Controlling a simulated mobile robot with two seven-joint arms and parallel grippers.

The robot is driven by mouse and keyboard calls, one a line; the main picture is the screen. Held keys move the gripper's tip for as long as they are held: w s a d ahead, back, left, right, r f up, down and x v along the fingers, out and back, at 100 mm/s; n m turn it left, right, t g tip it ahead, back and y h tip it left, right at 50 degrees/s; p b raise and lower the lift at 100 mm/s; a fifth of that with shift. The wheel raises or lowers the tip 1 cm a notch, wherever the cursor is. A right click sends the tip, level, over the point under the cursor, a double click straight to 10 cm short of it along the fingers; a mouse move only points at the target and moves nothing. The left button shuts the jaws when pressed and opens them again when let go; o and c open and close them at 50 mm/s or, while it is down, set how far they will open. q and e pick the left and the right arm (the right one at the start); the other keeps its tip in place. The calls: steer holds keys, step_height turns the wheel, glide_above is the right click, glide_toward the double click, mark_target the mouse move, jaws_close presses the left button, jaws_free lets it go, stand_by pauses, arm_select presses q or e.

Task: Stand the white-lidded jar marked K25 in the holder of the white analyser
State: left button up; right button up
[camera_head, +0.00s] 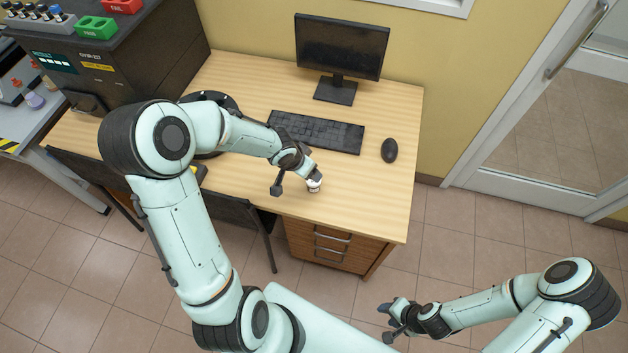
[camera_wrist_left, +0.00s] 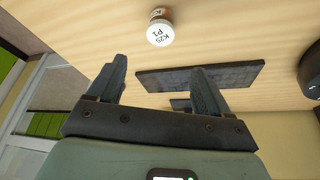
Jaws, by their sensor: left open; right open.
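The white-lidded jar (camera_head: 314,186) stands upright near the front edge of the wooden desk. In the left wrist view the jar (camera_wrist_left: 160,30) shows its lid marked K25 P1. My left gripper (camera_head: 295,182) is open above the desk, close to the jar. In the left wrist view the jar lies beyond the fingertips of my left gripper (camera_wrist_left: 160,68), in line with the gap, and nothing is between the fingers. My right gripper (camera_head: 388,322) is open and empty above the floor at lower right. I cannot make out the white analyser or its holder.
A keyboard (camera_head: 317,132), a monitor (camera_head: 342,48) and a mouse (camera_head: 389,150) are on the desk behind the jar. A dark cabinet (camera_head: 130,50) with a green holder (camera_head: 96,28) and several vials on top stands at left.

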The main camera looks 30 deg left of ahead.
arm_select(q)
steer(key=b, duration=0.2)
glide_above(310, 183)
steer(key=s, duration=0.1)
step_height(310, 183, down, 6)
steer(key=shift+w+f, duration=0.4)
steer(key=shift+f, duration=0.2)
steer(key=x, duration=0.4)
steer(key=shift+f+b, duration=0.4)
steer(key=shift+w, duration=0.1)
steer(key=shift+c, duration=0.9)
steer(key=c, duration=1)
steer(key=shift+c, duration=0.2)
arm_select(e)
steer(key=s+f, duration=0.4)
steer(key=s, duration=0.1)
steer(key=shift+f, duration=0.25)
arm_select(q)
steer(key=shift+r, duration=0.15)
arm_select(e)
steer(key=shift+w+r, duration=0.1)
